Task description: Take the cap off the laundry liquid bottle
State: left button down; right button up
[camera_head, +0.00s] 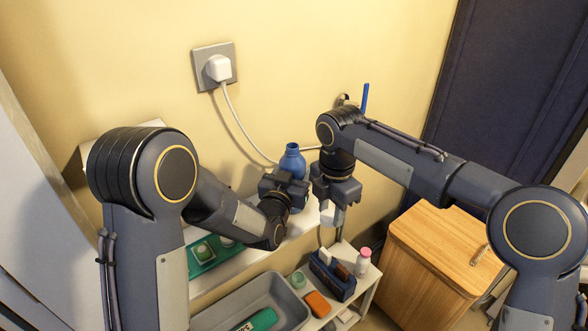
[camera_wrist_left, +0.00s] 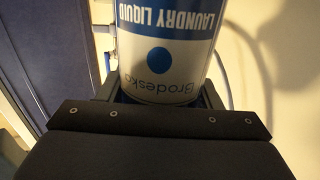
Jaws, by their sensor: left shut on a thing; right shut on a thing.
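The laundry liquid bottle (camera_head: 292,162) stands upright by the wall in the head view, blue with a narrow blue neck at its top. In the left wrist view, its white and blue label (camera_wrist_left: 165,50) reads "LAUNDRY LIQUID", upside down. My left gripper (camera_head: 290,187) is shut around the bottle's body. My right gripper (camera_head: 335,212) is to the right of the bottle, apart from it and lower than its neck, pointing down. It is shut on a small white piece (camera_head: 327,213), which looks like the cap, partly hidden by the fingers.
A grey tray (camera_head: 283,290) holds a green item. A dark blue caddy (camera_head: 331,276), an orange block (camera_head: 318,304) and a pink-capped bottle (camera_head: 363,263) sit on the lower shelf. A wooden cabinet (camera_head: 430,260) stands right. A white plug (camera_head: 219,68) and its cord hang on the wall.

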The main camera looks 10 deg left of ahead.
pick_arm(q)
jog(key=shift+w+f, duration=0.1)
jog(key=shift+f, duration=0.05)
jog(key=c, duration=0.7)
grip_release()
jog(key=shift+a, duration=0.1)
jog(key=shift+c, duration=0.2)
jog(key=o, duration=0.3)
